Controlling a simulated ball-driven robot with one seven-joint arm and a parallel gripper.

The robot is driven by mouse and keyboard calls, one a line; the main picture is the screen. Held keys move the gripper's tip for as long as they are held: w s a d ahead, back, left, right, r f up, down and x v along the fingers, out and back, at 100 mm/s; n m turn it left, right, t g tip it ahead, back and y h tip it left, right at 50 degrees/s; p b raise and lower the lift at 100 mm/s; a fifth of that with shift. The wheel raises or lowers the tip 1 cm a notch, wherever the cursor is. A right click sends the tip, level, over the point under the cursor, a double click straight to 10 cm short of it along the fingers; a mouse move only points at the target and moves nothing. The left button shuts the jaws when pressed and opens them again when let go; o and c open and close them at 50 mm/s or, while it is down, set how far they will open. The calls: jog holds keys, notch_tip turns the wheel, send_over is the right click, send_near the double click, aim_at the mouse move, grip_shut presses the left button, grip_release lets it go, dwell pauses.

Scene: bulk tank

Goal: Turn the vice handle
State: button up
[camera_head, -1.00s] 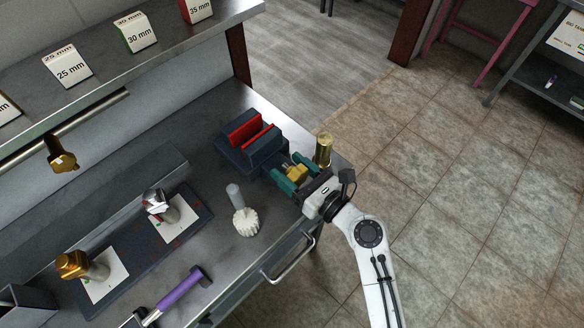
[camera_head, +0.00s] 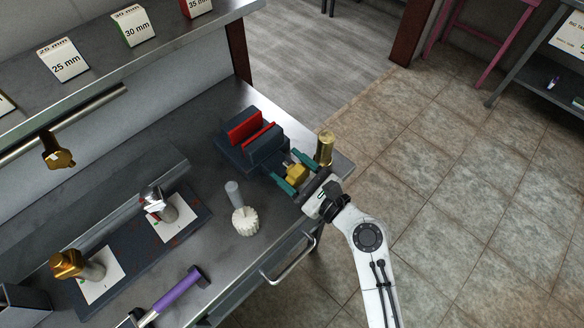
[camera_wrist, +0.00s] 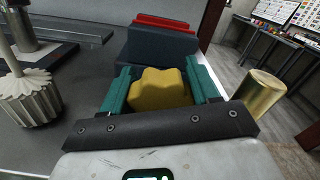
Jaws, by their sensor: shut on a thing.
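The vice (camera_head: 252,141) is a dark blue-grey block with red jaw faces, near the back right of the bench. Its yellow lobed handle (camera_head: 296,172) sticks out toward the front right. My gripper (camera_head: 292,172) has teal fingers on either side of the handle and is shut on it. In the wrist view the yellow handle (camera_wrist: 159,90) sits between the two teal fingers, with the vice body (camera_wrist: 158,48) and a red strip behind it. The handle's shaft is hidden.
A brass cylinder (camera_head: 325,148) stands close beside my gripper, near the bench's right edge. A purple-handled hammer (camera_head: 178,294) lies at the front. A shelf (camera_head: 100,75) overhangs the back.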

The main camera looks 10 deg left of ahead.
dwell(0.3)
jog(key=o, duration=1)
jog(key=shift+c, duration=0.2)
jog(key=b+v, duration=0.1)
jog(key=v, duration=0.9)
jog(key=shift+s+d+b, duration=0.3)
jog(key=shift+b, duration=0.1)
